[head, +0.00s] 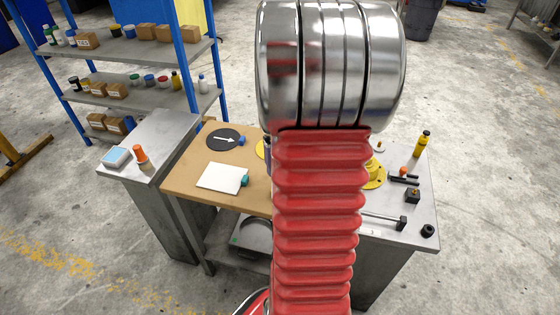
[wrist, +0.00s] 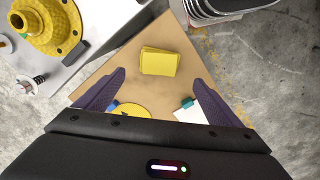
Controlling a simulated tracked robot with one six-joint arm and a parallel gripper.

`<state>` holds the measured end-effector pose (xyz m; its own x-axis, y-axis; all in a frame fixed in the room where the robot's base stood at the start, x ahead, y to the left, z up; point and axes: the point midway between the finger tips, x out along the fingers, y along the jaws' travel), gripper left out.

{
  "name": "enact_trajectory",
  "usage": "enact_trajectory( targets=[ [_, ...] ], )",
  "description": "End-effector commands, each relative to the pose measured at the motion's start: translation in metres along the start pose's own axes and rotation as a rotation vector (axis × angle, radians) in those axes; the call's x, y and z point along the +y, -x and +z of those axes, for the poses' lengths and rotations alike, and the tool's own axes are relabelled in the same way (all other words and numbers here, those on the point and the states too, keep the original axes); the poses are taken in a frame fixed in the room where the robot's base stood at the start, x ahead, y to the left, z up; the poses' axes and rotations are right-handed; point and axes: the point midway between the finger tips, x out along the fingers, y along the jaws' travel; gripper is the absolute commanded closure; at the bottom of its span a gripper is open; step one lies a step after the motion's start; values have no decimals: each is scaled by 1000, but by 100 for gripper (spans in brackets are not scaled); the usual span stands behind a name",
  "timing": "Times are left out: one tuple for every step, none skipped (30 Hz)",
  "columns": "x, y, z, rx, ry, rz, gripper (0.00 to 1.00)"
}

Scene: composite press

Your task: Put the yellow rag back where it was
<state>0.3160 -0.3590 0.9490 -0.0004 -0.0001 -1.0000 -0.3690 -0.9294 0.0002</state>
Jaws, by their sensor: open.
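The yellow rag (wrist: 160,62) lies as a folded, roughly rectangular pad on the brown board (wrist: 125,68) in the wrist view. My gripper (wrist: 156,78) is open, with its two dark purple fingers spread wide and nothing between them. In the wrist picture the rag shows just beyond the fingertips, between their lines. I cannot tell the height of the fingers above the board. In the head view my red arm hides the rag and most of the gripper.
A white sheet (head: 221,178) and a black disc with a white arrow (head: 226,139) lie on the board. A yellow disc (wrist: 136,110) shows between the fingers. A yellow flanged part (wrist: 50,22) stands on the grey metal bench. A side cabinet holds an orange-capped bottle (head: 141,155).

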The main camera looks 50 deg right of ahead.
Motion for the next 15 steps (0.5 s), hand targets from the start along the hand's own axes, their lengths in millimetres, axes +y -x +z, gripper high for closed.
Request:
enact_trajectory(
  targets=[
    [0, 0, 0, 0, 0, 0, 12],
    [0, 0, 0, 0, 0, 0, 12],
    [0, 0, 0, 0, 0, 0, 12],
    [0, 0, 0, 0, 0, 0, 12],
    [0, 0, 0, 0, 0, 0, 12],
    [-1, 0, 0, 1, 1, 0, 12],
    [-2, 1, 0, 2, 2, 1, 12],
    [-4, 2, -1, 4, 4, 2, 12],
    [-8, 5, -2, 9, 8, 4, 12],
    [-12, 8, -2, 13, 12, 7, 12],
    [-16, 10, -3, 18, 17, 9, 12],
    [-24, 15, -3, 26, 25, 13, 12],
    [-31, 19, -4, 33, 31, 16, 12],
    [-38, 23, -4, 41, 38, 19, 12],
    [-50, 30, -5, 54, 49, 24, 12]
  ],
)
